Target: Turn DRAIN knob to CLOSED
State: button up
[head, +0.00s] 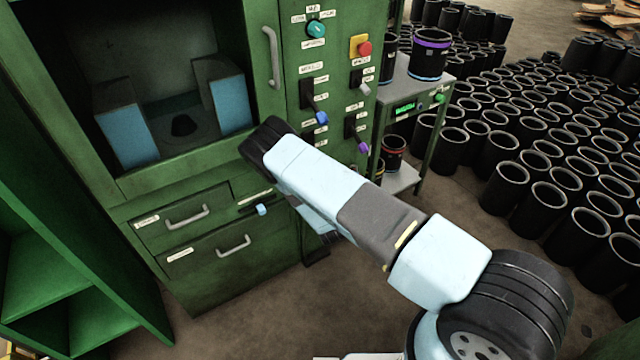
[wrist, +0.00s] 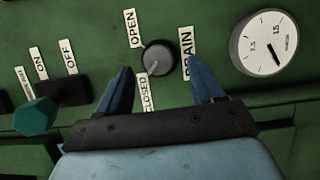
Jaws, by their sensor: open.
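The DRAIN knob (wrist: 158,57) is a small dark round knob on the green panel in the wrist view. The OPEN label (wrist: 133,28) is at its upper left, the CLOSED label (wrist: 146,93) below it and the DRAIN label (wrist: 187,52) to its right. A small pale mark shows near the knob's lower edge, on the CLOSED side. My gripper (wrist: 158,67) is open, with one blue finger at the knob's lower left and the other at its lower right. I cannot tell whether they touch it. In the head view my arm hides the knob and fingers.
A round gauge (wrist: 264,43) is right of the knob, and a teal ON/OFF handle (wrist: 36,116) is left. The green cabinet (head: 220,262) has drawers and an open chamber. Its control column (head: 300,70) carries several switches. A small shelf stand (head: 425,92) is beside it.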

jog(key=v, duration=1)
jog(key=shift+s, duration=0.15)
jog(key=shift+f, duration=0.1)
